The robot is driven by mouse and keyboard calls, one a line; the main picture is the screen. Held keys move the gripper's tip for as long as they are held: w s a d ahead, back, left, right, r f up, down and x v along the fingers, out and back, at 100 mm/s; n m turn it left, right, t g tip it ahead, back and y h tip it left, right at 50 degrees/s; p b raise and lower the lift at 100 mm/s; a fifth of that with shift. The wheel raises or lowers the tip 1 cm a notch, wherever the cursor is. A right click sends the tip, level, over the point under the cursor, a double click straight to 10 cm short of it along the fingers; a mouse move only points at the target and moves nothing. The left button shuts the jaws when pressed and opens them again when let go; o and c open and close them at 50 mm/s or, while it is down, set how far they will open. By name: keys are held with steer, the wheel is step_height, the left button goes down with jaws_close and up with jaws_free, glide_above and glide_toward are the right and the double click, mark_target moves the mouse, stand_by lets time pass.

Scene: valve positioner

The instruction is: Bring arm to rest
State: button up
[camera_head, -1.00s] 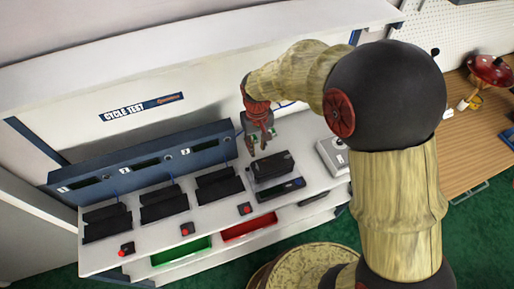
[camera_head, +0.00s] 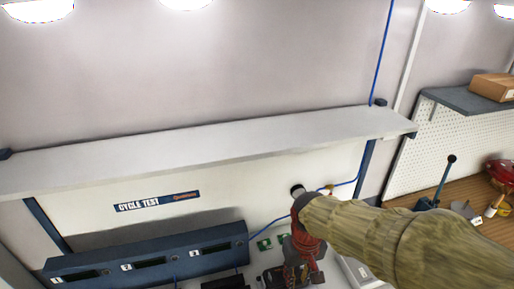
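My arm, with pale wood-grain links, comes in from the lower right and reaches left over the test bench. My red gripper (camera_head: 304,278) hangs from its end, pointing down near the bottom edge of the picture. Its fingers look spread apart, and I see nothing held between them. A dark device (camera_head: 271,277) on the bench shows just left of the fingers. Whether they touch it is hard to tell, as the picture's bottom edge cuts off the bench.
The blue numbered station panel (camera_head: 150,258) stands left of my gripper under the CYCLE TEST sign (camera_head: 157,201). A long white shelf (camera_head: 210,155) runs above. Right are a wooden bench (camera_head: 490,235), a blue lever device (camera_head: 437,190) and a cardboard box (camera_head: 493,87).

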steer(key=s+d+r+m+t+b, duration=0.2)
steer(key=s+d+r+t+b, duration=0.3)
steer(key=s+d+b, duration=0.2)
steer(key=shift+s+d+r+m+b, duration=0.35)
steer(key=shift+s+d, duration=0.3)
steer(key=shift+s, duration=0.65)
